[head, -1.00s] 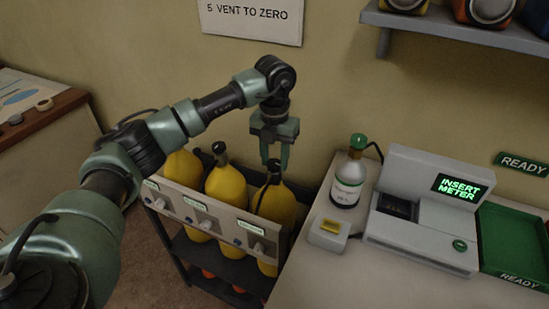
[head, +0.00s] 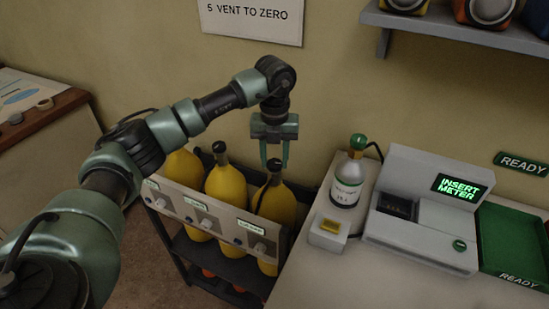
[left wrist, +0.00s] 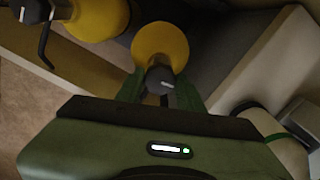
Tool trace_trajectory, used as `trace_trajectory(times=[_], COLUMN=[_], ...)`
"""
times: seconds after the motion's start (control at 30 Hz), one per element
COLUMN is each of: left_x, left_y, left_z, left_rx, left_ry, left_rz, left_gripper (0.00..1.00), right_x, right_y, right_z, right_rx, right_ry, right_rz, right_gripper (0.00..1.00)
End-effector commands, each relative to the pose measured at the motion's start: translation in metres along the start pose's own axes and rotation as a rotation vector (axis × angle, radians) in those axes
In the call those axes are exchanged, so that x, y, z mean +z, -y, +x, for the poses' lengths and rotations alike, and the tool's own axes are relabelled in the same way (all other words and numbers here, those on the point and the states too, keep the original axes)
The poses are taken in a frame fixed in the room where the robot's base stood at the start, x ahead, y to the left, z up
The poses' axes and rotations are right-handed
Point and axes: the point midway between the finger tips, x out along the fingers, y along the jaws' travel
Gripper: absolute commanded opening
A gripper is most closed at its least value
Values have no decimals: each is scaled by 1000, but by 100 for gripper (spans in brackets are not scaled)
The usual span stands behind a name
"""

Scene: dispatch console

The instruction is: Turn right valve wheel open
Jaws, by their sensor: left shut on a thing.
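Several yellow cylinders with black tops stand in a dark rack. The right cylinder (head: 278,205) carries a black valve wheel (left wrist: 160,79) with a small white mark, seen from above in the left wrist view. My left gripper (head: 274,163) points straight down over this cylinder, its green fingers on either side of the wheel and shut on it. In the head view the fingers and top partly overlap, so the wheel's angle is hard to read. My right gripper is not in view.
A pale panel (head: 207,216) with labels and small knobs runs across the rack's front. On the white counter (head: 345,275) right of the rack stand a green-capped bottle (head: 348,178) and a meter station (head: 425,215) reading "INSERT METER". A grey shelf (head: 455,28) hangs above.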

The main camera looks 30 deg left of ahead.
Motion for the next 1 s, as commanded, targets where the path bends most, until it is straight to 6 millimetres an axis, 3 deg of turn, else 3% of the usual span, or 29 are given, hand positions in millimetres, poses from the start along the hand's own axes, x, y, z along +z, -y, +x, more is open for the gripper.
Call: trace_trajectory(times=[0.1, 0.13, 0.2, 0.57, 1.0], left_x=[3, 3, 3, 1, 2], left_y=[0, 0, 0, 0, 0], left_z=[-4, -4, -4, -4, -68], left_rx=[-5, -5, -4, -2, -4], left_ry=[10, 10, 9, 4, 7], left_rz=[-5, -5, -5, -1, -2], left_gripper=[0, 40, 59, 59, 59], right_x=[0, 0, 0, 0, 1], right_y=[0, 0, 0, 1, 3], right_z=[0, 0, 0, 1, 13], right_rx=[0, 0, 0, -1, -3], right_ry=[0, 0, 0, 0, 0], right_rz=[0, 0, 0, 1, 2], right_gripper=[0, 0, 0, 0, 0])
